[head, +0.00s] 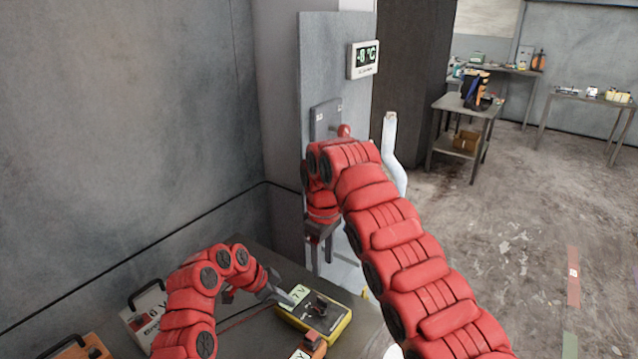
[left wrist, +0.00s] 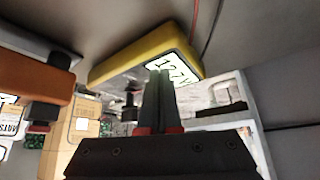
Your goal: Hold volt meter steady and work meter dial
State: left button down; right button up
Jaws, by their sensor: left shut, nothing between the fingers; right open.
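The volt meter (head: 340,325) is a yellow-edged box with a dark grey face, lying on the grey table. Its pale display (head: 299,294) is at the upper left of the face and a dark dial (head: 320,311) is near the middle. My left gripper (head: 274,293) is shut and empty beside the display end. In the left wrist view the meter's yellow side (left wrist: 125,57) is behind the shut fingertips (left wrist: 160,78), which overlap the display; contact cannot be told. My right gripper (head: 321,262) is open and empty, pointing down above and behind the meter.
An orange device (head: 309,344) lies close in front of the meter. A white case (head: 146,312) and an orange box (head: 80,348) stand at left. A thin red lead crosses the table. A wall panel (head: 327,119) and temperature display (head: 363,60) are behind my right arm.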

pick_arm(q)
jog(key=shift+w+a+r, duration=0.1)
jog(key=shift+w+r, duration=0.15)
jog(key=shift+r, duration=0.35)
jog(key=shift+s+r, duration=0.15)
jog(key=shift+r, duration=2.15)
